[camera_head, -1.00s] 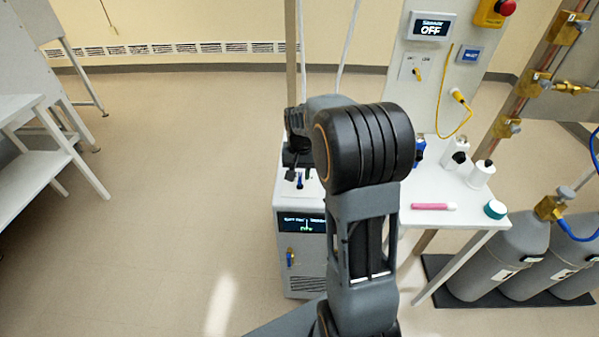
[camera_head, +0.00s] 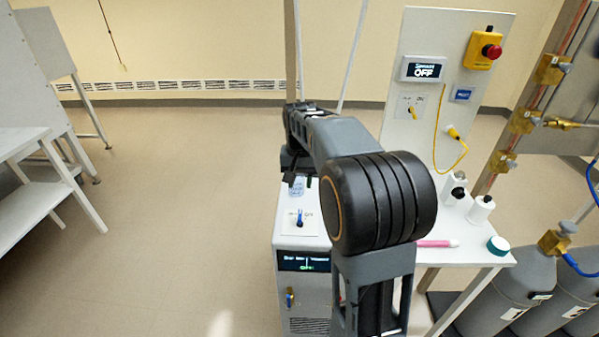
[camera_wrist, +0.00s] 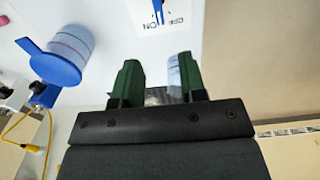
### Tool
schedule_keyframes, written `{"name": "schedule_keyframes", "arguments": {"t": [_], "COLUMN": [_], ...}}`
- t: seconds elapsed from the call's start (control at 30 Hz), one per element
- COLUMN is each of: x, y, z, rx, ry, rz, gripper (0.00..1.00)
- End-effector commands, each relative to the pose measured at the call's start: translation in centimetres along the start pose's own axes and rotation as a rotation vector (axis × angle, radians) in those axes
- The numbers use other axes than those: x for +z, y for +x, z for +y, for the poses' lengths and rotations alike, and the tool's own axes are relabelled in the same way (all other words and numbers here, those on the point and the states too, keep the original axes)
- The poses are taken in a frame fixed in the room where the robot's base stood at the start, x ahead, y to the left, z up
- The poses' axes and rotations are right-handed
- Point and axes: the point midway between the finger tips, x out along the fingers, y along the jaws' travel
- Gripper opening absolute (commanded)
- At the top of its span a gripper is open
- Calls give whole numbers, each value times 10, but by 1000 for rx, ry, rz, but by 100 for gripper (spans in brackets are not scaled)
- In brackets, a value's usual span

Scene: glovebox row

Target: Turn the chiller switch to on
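The chiller (camera_head: 308,292) is a white floor cabinet with a dark display (camera_head: 303,262) on its front; the display's text is too small to read. The chiller switch (camera_head: 299,217) is a blue lever on a white plate on top. In the wrist view the blue switch lever (camera_wrist: 158,10) shows at the top edge, partly cut off, beside printed OFF and ON labels; which label it points to I cannot tell. My gripper (camera_head: 303,180) is beyond and above the switch, not touching it. Its green fingers (camera_wrist: 157,68) are apart, with nothing clearly held.
A clear bluish vessel (camera_head: 297,187) shows by my gripper. The white table (camera_head: 465,258) holds bottles and a pink marker (camera_head: 438,243). A panel display (camera_head: 424,69) reads OFF.

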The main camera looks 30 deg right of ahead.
Motion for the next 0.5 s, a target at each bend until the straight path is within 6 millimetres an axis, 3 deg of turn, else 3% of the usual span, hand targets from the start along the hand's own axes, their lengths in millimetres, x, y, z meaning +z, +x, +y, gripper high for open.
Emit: {"name": "schedule_keyframes", "arguments": {"t": [0.2,0.5], "x": [0,0], "y": [-20,-24], "z": [0,0], "rx": [0,0], "ry": [0,0], "rz": [1,0], "gripper": [38,38]}}
